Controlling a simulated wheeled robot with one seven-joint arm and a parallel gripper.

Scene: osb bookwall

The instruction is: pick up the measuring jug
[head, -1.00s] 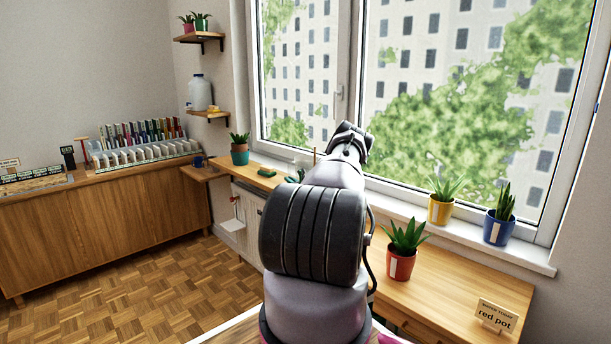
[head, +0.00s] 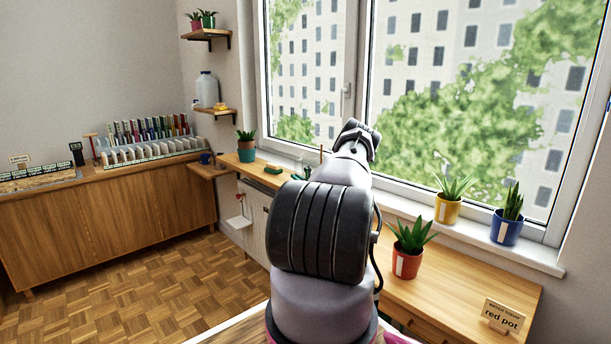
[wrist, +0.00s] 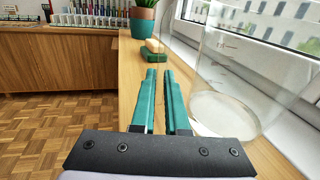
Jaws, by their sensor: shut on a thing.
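The measuring jug (wrist: 228,116) is clear and see-through, with small marks on its wall and a pale round base. It fills the right side of the wrist view, beside my gripper (wrist: 160,74). The two teal fingers are close together with a narrow gap, shut on the jug; the part gripped is hardly visible. I cannot tell whether the jug's base touches the desk.
The wooden desk (head: 455,293) runs along the window. A red pot (head: 406,264) and a "red pot" sign (head: 502,317) stand at right. Yellow (head: 447,210) and blue (head: 507,228) pots line the sill.

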